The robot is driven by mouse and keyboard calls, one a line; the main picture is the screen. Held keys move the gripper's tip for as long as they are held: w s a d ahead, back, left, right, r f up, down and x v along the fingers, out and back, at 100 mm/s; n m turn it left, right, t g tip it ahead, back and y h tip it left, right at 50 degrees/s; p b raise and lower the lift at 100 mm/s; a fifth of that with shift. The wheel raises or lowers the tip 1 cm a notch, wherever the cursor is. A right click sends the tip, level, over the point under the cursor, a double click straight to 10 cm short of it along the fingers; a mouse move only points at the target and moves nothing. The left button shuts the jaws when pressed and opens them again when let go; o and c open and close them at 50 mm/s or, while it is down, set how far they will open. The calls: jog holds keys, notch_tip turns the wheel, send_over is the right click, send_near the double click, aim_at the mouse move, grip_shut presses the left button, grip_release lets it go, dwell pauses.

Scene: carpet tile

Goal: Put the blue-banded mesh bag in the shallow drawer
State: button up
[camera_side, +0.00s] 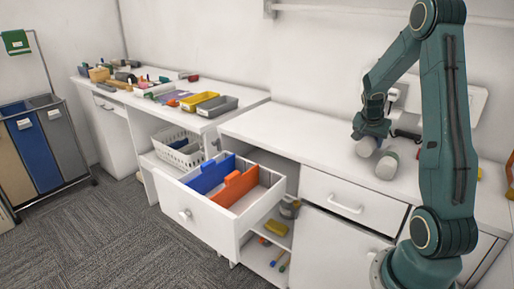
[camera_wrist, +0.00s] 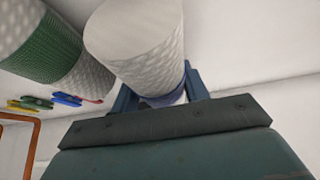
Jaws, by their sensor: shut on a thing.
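My gripper (camera_side: 369,134) is shut on a pale mesh bag (camera_side: 366,148) above the back of the right-hand counter. In the wrist view this bag (camera_wrist: 138,42) fills the upper middle, and its blue band (camera_wrist: 168,97) shows between the fingers (camera_wrist: 160,96). I cannot tell whether it touches the counter. A drawer (camera_side: 205,214) stands pulled out, left of and lower than my gripper. Blue (camera_side: 211,175) and orange (camera_side: 236,187) dividers split it into compartments; the visible parts of its floor look empty. A closed drawer (camera_side: 335,189) is to its right.
A similar bag (camera_side: 387,166) lies on the counter beside the held one; its green band (camera_wrist: 48,48) shows in the wrist view. Small colored clips (camera_wrist: 45,102) lie nearby. A white basket (camera_side: 176,151) and trays (camera_side: 216,106) are farther left. The counter's front left is clear.

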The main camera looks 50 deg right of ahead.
jog(key=shift+f, duration=0.8)
jog(key=shift+f, duration=0.1)
jog(key=o, duration=1.1)
jog(key=shift+c, duration=0.2)
jog(key=shift+v, duration=6.15)
jog(key=shift+d, duration=0.1)
